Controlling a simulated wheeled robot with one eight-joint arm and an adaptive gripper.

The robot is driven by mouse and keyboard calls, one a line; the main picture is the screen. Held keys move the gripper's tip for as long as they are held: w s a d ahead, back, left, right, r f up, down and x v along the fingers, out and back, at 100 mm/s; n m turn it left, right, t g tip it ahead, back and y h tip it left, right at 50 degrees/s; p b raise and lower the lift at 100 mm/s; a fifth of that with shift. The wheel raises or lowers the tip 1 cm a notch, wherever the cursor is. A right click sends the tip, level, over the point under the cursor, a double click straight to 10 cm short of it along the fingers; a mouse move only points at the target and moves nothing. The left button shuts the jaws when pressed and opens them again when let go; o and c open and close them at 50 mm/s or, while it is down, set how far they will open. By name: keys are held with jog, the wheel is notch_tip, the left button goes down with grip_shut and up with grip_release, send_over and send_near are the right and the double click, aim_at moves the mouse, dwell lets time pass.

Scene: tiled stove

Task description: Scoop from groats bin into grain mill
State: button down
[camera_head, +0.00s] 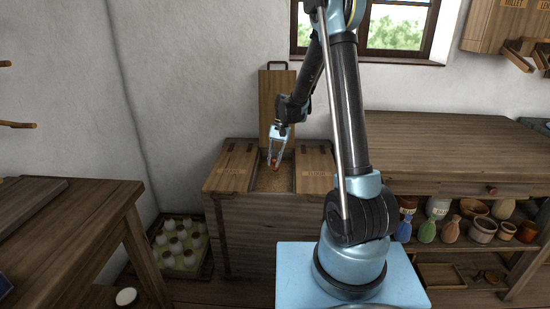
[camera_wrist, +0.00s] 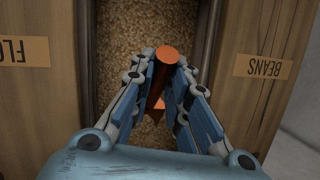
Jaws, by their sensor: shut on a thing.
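The groats bin is the open middle compartment of a wooden chest (camera_head: 265,225), with its lid (camera_head: 277,95) raised against the wall. Tan grain (camera_head: 272,183) lies in it, and the grain (camera_wrist: 125,30) fills the middle of the wrist view. My gripper (camera_head: 273,160) is over the open compartment, pointing down. In the wrist view my gripper (camera_wrist: 162,72) is shut on the orange-copper handle of a scoop (camera_wrist: 167,54). The scoop's lower part is mostly hidden by the fingers, so I cannot tell if it touches the grain. I cannot make out a grain mill in either view.
Shut lids flank the opening, the beans lid (camera_head: 231,168) left and the flour lid (camera_head: 315,170) right. A crate of white-topped jars (camera_head: 180,243) stands left on the floor. A wooden table (camera_head: 60,225) is at left, a long counter (camera_head: 440,145) at right.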

jog(key=shift+f, duration=0.7)
jog(key=shift+w+d+f, duration=0.1)
jog(key=shift+w+f, duration=0.4)
jog(key=shift+f, duration=0.3)
jog(key=shift+w+a+f, duration=0.1)
jog(key=shift+w+f, duration=0.45)
jog(key=shift+f, duration=0.2)
jog(key=shift+w+d+f, duration=0.1)
jog(key=shift+w+f, duration=0.4)
jog(key=shift+f, duration=0.3)
jog(key=shift+s+r+t, duration=0.2)
jog(key=shift+r+t, duration=0.05)
jog(key=shift+t, duration=0.5)
jog(key=shift+s+r+t, duration=0.2)
jog(key=shift+t, duration=0.6)
jog(key=shift+s+r+t, duration=0.2)
jog(key=shift+r+t, duration=0.05)
jog(key=shift+t, duration=0.9)
jog(key=shift+s+a+v, duration=0.15)
jog(key=shift+a+v, duration=0.25)
jog(key=shift+v, duration=1.6)
jog(key=shift+s+a+v, duration=0.2)
jog(key=shift+a+v, duration=0.15)
jog(key=shift+v, duration=1.6)
jog(key=shift+s+a+v, duration=0.15)
jog(key=shift+a+v, duration=0.25)
jog(key=shift+v, duration=1.6)
jog(key=shift+a+r, duration=0.1)
